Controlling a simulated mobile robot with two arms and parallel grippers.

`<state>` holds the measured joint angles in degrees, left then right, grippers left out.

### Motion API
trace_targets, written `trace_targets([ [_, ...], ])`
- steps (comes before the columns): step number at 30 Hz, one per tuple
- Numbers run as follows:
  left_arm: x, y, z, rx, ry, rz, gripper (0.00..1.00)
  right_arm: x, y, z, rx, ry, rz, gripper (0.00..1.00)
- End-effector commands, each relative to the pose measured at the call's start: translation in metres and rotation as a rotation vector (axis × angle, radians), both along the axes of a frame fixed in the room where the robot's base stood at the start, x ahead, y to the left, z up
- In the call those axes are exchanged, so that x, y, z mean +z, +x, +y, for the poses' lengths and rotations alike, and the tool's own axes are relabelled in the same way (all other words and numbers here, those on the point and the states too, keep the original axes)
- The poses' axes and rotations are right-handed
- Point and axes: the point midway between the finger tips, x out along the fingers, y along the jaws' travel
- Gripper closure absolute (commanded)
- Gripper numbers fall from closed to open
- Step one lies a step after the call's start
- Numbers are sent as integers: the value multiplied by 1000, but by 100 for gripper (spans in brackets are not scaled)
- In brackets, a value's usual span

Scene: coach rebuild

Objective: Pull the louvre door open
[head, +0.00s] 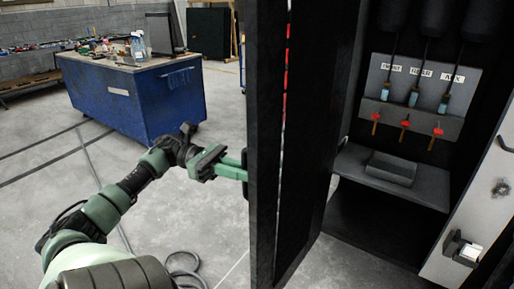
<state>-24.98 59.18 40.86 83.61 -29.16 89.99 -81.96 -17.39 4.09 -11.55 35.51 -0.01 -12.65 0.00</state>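The tall black louvre door (263,120) stands swung out in the middle of the head view, with the dark cabinet open to its right. A thin strip of red and white shows along a gap in it. A small dark handle (246,178) is on its left side. My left gripper (242,170) reaches it from the left; its green fingers lie close together at the handle and look shut on it. The fingertips are partly hidden against the dark door. My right gripper is not in view.
Inside the cabinet are a grey panel with labelled switches (415,90), red-handled levers (405,124) and a grey shelf (360,170). A pale panel with a latch (465,249) stands at right. A blue workbench (135,95) is behind my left arm. Open floor lies left of the door.

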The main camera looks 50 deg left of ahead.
Motion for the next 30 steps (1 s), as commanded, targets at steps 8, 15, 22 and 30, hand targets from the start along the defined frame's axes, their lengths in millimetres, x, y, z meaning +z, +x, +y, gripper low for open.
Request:
trace_targets([
  [8,1,0,4,1,0,-1,100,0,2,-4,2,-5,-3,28],
  [15,2,0,3,2,0,-2,66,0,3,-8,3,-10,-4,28],
  [22,1,0,3,1,0,-1,66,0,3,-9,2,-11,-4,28],
  [30,20,7,0,-1,2,-4,66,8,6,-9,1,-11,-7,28],
])
